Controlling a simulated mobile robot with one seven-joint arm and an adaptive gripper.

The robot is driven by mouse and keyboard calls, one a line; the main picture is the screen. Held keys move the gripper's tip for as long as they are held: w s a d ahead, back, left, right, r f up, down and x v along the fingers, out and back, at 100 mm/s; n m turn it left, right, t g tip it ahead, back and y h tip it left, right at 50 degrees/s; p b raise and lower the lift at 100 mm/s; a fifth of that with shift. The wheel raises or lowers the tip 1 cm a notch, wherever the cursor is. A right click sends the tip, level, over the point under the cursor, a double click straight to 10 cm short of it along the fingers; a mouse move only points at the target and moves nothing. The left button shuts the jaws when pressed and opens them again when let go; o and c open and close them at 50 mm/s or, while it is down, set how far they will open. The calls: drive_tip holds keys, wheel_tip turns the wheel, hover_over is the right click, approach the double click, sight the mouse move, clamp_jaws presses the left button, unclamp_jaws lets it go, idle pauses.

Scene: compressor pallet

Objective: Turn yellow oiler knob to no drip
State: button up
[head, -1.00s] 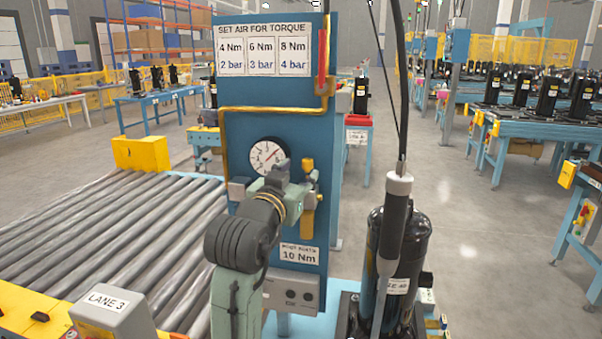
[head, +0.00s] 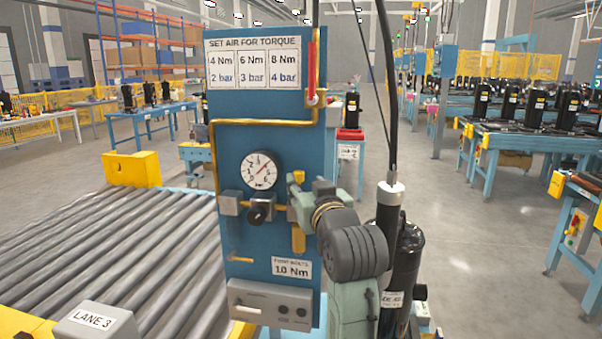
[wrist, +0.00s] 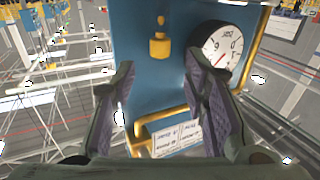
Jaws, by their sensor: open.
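The yellow oiler knob (head: 298,176) sits on the blue panel (head: 262,105), right of the pressure gauge (head: 260,170). The yellow oiler body (head: 298,240) shows below it, and my gripper covers the part between. In the wrist view, which looks upside down, the yellow knob (wrist: 160,47) lies ahead between the two fingertips, with the gauge (wrist: 226,46) to its right. My gripper (head: 296,197) is in front of the oiler; in the wrist view its fingers (wrist: 158,68) are spread and empty, apart from the knob.
A black regulator knob (head: 260,212) sticks out left of my gripper. A brass pipe (head: 262,122) crosses the panel above the gauge. A black compressor (head: 405,265) and a hanging tool (head: 388,225) stand close on the right. A roller conveyor (head: 110,250) runs on the left.

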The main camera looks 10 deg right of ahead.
sight(300, 175)
drive_tip(key=shift+w+a+p, duration=0.2)
drive_tip(key=shift+w+p, duration=0.15)
drive_tip(key=shift+w, duration=1.05)
drive_tip(key=shift+w+a+p, duration=0.15)
drive_tip(key=shift+w+p, duration=0.2)
drive_tip(key=shift+w, duration=1)
drive_tip(key=shift+c, duration=0.5)
clamp_jaws()
